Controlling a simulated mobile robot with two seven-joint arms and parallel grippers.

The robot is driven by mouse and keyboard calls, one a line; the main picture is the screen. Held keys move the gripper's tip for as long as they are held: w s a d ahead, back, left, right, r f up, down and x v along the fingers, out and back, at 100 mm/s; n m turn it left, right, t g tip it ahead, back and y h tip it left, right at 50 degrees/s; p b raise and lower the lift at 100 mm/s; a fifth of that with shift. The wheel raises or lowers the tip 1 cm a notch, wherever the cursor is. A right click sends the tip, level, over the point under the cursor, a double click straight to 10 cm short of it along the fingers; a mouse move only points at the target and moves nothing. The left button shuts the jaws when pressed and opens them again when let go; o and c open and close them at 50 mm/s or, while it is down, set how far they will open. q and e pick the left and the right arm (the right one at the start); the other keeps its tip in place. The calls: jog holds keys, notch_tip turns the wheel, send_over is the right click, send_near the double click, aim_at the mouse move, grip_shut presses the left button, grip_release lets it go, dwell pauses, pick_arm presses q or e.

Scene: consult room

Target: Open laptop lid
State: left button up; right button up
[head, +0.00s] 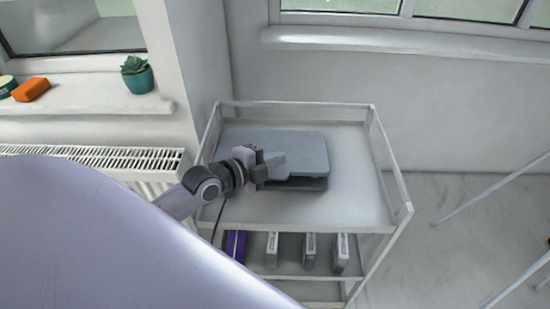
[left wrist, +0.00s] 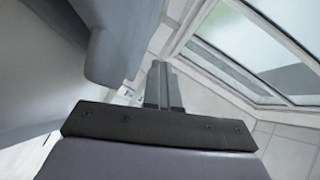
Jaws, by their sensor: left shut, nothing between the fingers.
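The grey laptop (head: 302,148) lies on the top shelf of a white trolley. Its lid is slightly raised, with a narrow dark gap above the base (head: 312,185) along the near edge. My left gripper (head: 278,165) reaches in from the left to the lid's near left corner and overlaps it in the picture; I cannot tell whether they touch. Its fingers are shut and empty, and they also show in the left wrist view (left wrist: 160,84). A grey slab at the upper left of that view may be the laptop. My right gripper is not in view.
The trolley (head: 355,205) has a raised rail around its top, with bare shelf right of the laptop. Several binders (head: 309,250) stand on the shelf below. A radiator (head: 125,160) and windowsill (head: 85,106) with a potted plant (head: 137,75) are at the left.

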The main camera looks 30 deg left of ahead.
pick_arm(q)
jog(key=o, duration=0.6)
jog(key=shift+v, duration=3.55)
